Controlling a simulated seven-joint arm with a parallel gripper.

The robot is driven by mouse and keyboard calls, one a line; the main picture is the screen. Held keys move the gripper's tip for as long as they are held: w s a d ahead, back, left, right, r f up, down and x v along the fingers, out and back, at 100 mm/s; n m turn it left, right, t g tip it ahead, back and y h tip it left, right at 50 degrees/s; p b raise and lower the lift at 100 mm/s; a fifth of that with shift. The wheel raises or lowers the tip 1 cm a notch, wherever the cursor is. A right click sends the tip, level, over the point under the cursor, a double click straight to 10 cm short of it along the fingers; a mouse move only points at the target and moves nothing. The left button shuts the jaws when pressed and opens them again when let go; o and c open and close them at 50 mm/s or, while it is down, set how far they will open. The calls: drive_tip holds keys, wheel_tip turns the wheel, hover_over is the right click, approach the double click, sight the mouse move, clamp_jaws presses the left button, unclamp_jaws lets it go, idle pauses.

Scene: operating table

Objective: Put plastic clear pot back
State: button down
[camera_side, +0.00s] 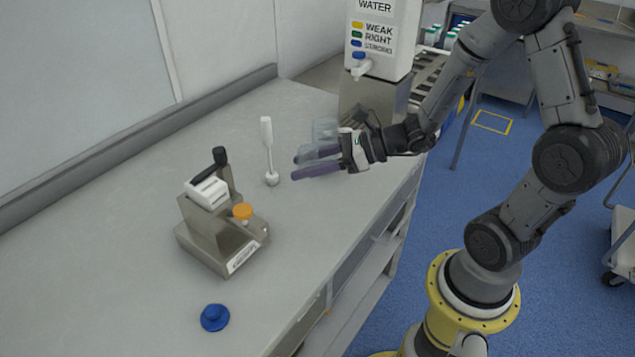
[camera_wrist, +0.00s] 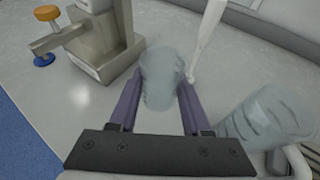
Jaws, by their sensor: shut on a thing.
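My gripper (camera_side: 303,164) is over the back part of the table, with its purple fingers pointing left. In the wrist view the fingers (camera_wrist: 160,82) are shut on a clear plastic pot (camera_wrist: 161,66), one finger on each side of it. The pot looks roughly upright; its contact with the table cannot be told. A second clear pot (camera_wrist: 262,118) stands to the right of the fingers in the wrist view. It also shows behind my gripper in the side view (camera_side: 324,128), partly hidden.
A white-handled tool (camera_side: 267,145) stands upright just left of my fingers. A metal device (camera_side: 208,232) with an orange knob (camera_side: 242,211) is nearer the front. A water dispenser (camera_side: 381,40) stands at the back. The table's left side is clear.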

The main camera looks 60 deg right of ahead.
sight(313, 215)
drive_tip(key=s+a+n+g+y, duration=0.2)
drive_tip(key=s, duration=0.1)
drive_tip(key=shift+s+a+f+n, duration=0.1)
drive_tip(key=shift+a+f+n, duration=0.1)
drive_tip(key=shift+a+n, duration=0.15)
drive_tip(key=shift+d+f, duration=0.15)
drive_tip(key=shift+f, duration=3.55)
drive_tip(key=shift+f, duration=0.1)
drive_tip(key=shift+c, duration=1.8)
unclamp_jaws()
